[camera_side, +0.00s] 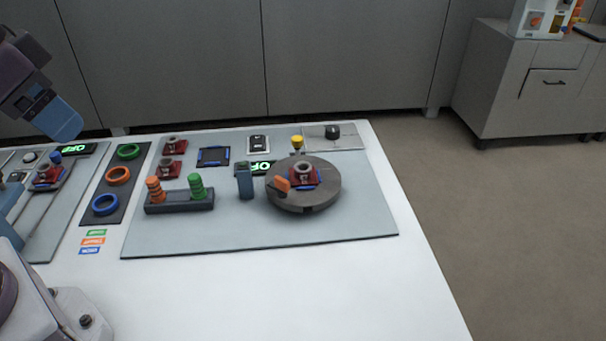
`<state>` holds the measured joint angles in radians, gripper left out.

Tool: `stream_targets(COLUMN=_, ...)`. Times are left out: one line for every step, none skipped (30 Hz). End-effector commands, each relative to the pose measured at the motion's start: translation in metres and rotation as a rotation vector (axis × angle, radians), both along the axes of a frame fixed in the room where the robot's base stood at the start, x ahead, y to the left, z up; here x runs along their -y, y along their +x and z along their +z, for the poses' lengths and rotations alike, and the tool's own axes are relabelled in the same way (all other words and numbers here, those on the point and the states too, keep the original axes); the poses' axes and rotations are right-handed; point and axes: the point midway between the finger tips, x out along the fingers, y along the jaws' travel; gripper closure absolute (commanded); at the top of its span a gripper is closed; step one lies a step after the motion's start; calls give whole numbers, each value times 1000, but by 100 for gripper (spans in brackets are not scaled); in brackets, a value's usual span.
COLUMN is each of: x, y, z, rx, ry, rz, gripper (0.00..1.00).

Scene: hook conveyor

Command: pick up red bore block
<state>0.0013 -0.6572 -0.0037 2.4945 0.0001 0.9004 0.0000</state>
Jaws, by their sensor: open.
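Several red bore blocks with grey rings show. One red bore block (303,176) sits on the round grey turntable (322,196), on a blue-edged seat. Two more red blocks stand one behind the other on the mat, the rear one (172,145) and the front one (172,170). Another red block (47,176) is at the far left on a dark carrier. My gripper (62,120) is at the upper left, open and empty, raised above the table and apart from every block. Its fingertips are seen side-on.
A rack with orange and green ring stacks (180,206) stands between the front red block and the front mat edge. A blue-grey post (245,181) stands left of the turntable. Coloured rings lie on a dark strip (117,180). The white table front (270,295) is clear.

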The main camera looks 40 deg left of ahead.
Motion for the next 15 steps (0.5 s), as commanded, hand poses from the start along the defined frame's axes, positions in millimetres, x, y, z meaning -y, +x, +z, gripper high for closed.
stream_targets(x=1, y=8, z=-5, rx=-44, ry=3, rz=-5, gripper=33)
stream_targets(x=2, y=15, z=-7, rx=-66, ry=5, rz=-9, gripper=33)
stream_targets(x=3, y=25, z=-9, rx=-95, ry=8, rz=-15, gripper=33)
stream_targets(x=5, y=34, z=-10, rx=-115, ry=11, rz=-20, gripper=33)
stream_targets(x=6, y=44, z=-11, rx=-133, ry=15, rz=-27, gripper=33)
stream_targets(x=8, y=57, z=-13, rx=-156, ry=19, rz=-41, gripper=33)
stream_targets(x=9, y=67, z=-15, rx=-173, ry=23, rz=-51, gripper=33)
stream_targets(x=11, y=78, z=-16, rx=-189, ry=26, rz=-64, gripper=33)
stream_targets(x=14, y=92, z=-19, rx=-210, ry=31, rz=-83, gripper=33)
stream_targets(x=16, y=103, z=-22, rx=-224, ry=35, rz=-100, gripper=33)
stream_targets(x=18, y=114, z=-25, rx=-237, ry=38, rz=-115, gripper=33)
stream_targets(x=21, y=129, z=-31, rx=-255, ry=42, rz=-139, gripper=33)
stream_targets(x=23, y=140, z=-35, rx=-268, ry=45, rz=-157, gripper=33)
stream_targets(x=25, y=151, z=-40, rx=-280, ry=47, rz=-175, gripper=33)
stream_targets(x=29, y=166, z=-47, rx=-296, ry=49, rz=-202, gripper=33)
